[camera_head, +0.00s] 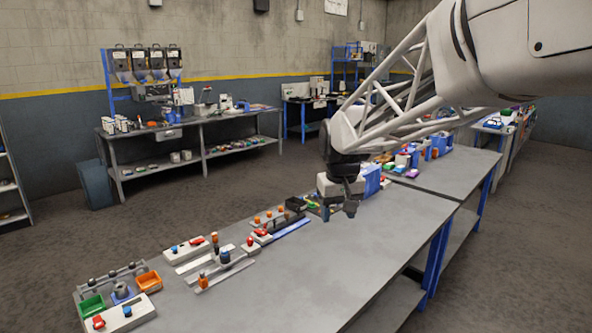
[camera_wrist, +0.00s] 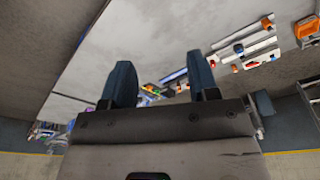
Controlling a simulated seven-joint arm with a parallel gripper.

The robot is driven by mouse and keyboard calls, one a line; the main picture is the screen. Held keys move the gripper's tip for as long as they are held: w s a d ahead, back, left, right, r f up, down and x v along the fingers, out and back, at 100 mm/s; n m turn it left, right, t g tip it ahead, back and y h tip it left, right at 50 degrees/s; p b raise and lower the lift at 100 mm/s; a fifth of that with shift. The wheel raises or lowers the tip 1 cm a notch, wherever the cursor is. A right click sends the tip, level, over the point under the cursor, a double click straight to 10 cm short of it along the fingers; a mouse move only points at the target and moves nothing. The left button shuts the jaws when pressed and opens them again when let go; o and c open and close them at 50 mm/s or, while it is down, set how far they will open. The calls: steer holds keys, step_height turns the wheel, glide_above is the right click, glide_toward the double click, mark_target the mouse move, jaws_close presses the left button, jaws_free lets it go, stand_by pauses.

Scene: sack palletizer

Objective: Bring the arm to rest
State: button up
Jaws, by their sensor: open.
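My gripper (camera_head: 340,207) hangs from my arm over the grey workbench (camera_head: 300,285), near its back edge and the row of fixtures. In the wrist view its two dark fingers (camera_wrist: 160,82) stand well apart with nothing between them. The wrist view is tilted, with the bench top (camera_wrist: 135,45) beyond the fingers. The head view is too small to show how far the fingertips are above the bench.
Along the bench's back edge stand a green bin (camera_head: 91,306), an orange bin (camera_head: 149,281), white fixtures (camera_head: 186,250) and a black box (camera_head: 296,204). Blue items (camera_head: 372,180) stand behind my gripper. The bench's front half is clear. A second bench (camera_head: 455,170) adjoins on the right.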

steer(key=s+d+f+m, duration=0.1)
steer(key=s+d+f, duration=0.2)
steer(key=s, duration=1.3)
steer(key=s+d+f+m+t, duration=0.1)
steer(key=s+d+f, duration=0.2)
steer(key=s, duration=1.3)
steer(key=d, duration=0.2)
steer(key=shift+d+m, duration=0.35)
steer(key=shift+m, duration=0.05)
